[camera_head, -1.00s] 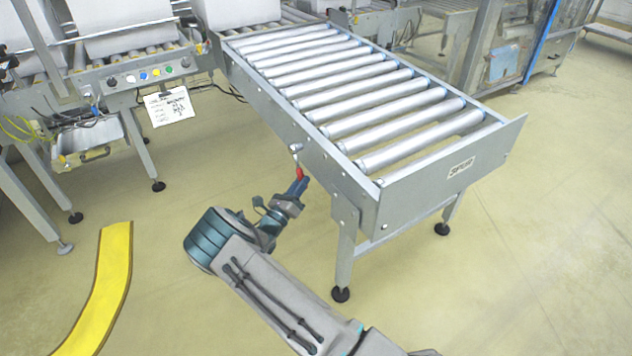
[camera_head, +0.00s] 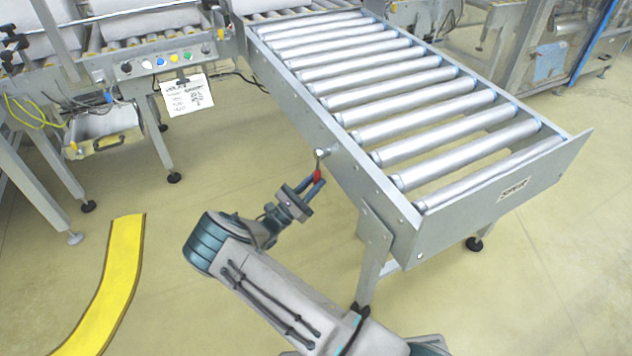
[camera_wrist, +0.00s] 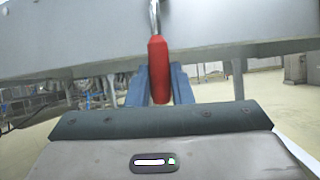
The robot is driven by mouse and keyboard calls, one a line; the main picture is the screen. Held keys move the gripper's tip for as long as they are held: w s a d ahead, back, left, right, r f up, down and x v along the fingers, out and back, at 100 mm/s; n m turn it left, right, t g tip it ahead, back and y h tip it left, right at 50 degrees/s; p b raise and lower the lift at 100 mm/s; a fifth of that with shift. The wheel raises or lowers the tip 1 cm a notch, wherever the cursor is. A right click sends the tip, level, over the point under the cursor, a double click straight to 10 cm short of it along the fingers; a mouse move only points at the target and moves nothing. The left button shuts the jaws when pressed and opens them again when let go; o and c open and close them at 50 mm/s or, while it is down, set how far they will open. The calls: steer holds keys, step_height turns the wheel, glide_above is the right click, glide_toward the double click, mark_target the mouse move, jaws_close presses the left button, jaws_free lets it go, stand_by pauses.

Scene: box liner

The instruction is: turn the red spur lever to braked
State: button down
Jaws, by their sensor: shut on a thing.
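The red spur lever (camera_head: 317,176) hangs from a round pivot on the near long side of the roller conveyor marked SPUR (camera_head: 400,222). In the wrist view its red grip (camera_wrist: 158,70) points down from a metal rod (camera_wrist: 154,16). My gripper (camera_head: 314,182) is shut on the lower part of the red grip. In the wrist view the blue fingers (camera_wrist: 158,86) stand on both sides of it. The fingertips are partly hidden behind the grip. No braked marking can be read in these views.
The conveyor's leg (camera_head: 373,258) stands right of my arm. A control panel with coloured buttons (camera_head: 160,62) and a hanging paper sheet (camera_head: 187,95) are at the upper left. Yellow floor tape (camera_head: 118,270) lies at the left. The floor between is clear.

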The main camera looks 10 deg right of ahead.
steer(key=shift+a, duration=0.2)
steer(key=c, duration=1.3)
jaws_free()
steer(key=shift+a, duration=0.1)
steer(key=shift+d, duration=0.2)
steer(key=p+v, duration=0.2)
steer(key=v, duration=1.1)
steer(key=shift+s+a+f, duration=0.2)
steer(key=shift+a, duration=0.15)
